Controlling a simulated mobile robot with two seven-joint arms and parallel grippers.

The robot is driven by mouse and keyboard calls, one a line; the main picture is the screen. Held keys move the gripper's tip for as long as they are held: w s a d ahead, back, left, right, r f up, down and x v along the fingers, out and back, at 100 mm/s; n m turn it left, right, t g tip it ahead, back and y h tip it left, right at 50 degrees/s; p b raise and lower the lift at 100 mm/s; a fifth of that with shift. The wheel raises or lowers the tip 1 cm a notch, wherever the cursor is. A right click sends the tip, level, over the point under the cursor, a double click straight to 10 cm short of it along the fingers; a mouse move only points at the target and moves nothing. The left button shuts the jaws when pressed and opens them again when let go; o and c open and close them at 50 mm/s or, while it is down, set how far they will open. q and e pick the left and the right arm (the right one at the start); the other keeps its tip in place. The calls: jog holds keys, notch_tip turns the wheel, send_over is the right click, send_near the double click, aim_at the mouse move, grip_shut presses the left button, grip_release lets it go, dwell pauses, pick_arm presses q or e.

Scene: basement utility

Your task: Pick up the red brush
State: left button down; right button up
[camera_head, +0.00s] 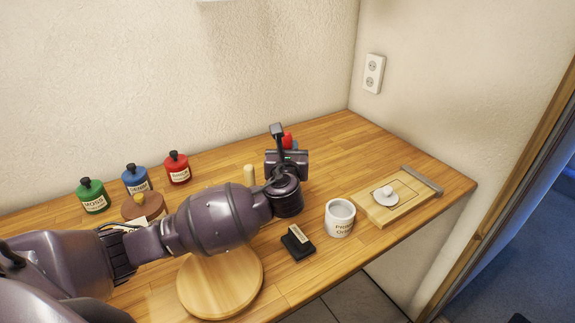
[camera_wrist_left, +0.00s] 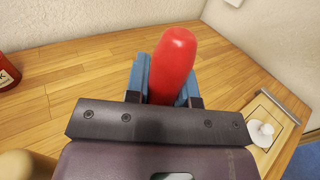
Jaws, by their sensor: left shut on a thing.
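My left gripper (camera_head: 287,152) is over the back of the wooden table, right of the middle. It is shut on a red, rounded thing, the red brush (camera_head: 288,140), of which only a small part shows above the gripper. In the left wrist view the red brush (camera_wrist_left: 174,62) stands between the two blue finger pads, its smooth round end pointing up and away. Its lower part is hidden by the gripper, so I cannot tell whether it touches the table. My right gripper is not in view.
Green (camera_head: 92,196), blue (camera_head: 136,179) and red (camera_head: 177,168) jars stand at the back left. A round board (camera_head: 220,287), a black block (camera_head: 297,242), a white labelled cup (camera_head: 340,217) and a wooden tray (camera_head: 378,213) lie toward the front. A pale peg (camera_head: 249,175) stands near my wrist.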

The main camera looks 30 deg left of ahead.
pick_arm(q)
notch_tip(320, 180, up, 14)
jog(key=shift+f, duration=0.25)
dwell(2.2)
